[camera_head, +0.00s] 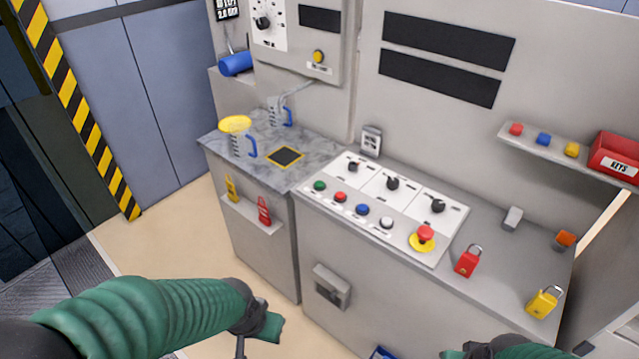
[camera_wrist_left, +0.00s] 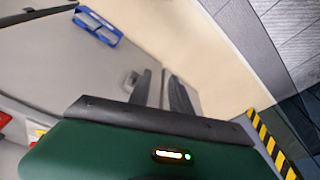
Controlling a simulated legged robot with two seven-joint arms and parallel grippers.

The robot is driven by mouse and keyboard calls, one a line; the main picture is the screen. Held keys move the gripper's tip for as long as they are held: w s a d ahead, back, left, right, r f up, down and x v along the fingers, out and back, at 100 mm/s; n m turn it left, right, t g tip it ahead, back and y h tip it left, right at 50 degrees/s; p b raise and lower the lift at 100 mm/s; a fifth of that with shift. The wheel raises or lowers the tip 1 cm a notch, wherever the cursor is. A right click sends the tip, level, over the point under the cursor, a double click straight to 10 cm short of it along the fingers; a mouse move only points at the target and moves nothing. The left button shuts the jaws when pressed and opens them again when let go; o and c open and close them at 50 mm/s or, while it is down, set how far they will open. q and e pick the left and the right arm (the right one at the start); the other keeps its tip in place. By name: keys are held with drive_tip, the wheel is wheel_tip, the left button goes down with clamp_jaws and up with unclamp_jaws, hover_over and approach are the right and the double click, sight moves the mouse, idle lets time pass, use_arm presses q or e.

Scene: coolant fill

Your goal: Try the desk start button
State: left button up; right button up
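The desk panel (camera_head: 350,222) is a white sloped board on the grey desk. A green button (camera_head: 320,185) sits at its left end, in a row with a red button (camera_head: 340,197), a blue button (camera_head: 362,209) and a white button (camera_head: 386,222). The button labels are too small to read. My left gripper (camera_head: 262,335) is low in front of the desk, apart from the panel. In the left wrist view its two dark fingers (camera_wrist_left: 160,90) stand apart with nothing between them. My right gripper (camera_head: 500,346) is partly cut off at the bottom edge; its fingers are unclear.
A red mushroom button (camera_head: 425,233) on a yellow base and several black knobs share the panel. Red (camera_head: 468,261) and yellow (camera_head: 544,301) padlocks are on the right. A jug (camera_head: 238,138) stands on the left counter. A grey box (camera_head: 331,288) juts from the desk front.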

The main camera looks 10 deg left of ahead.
use_arm(q)
clamp_jaws()
idle(1.4)
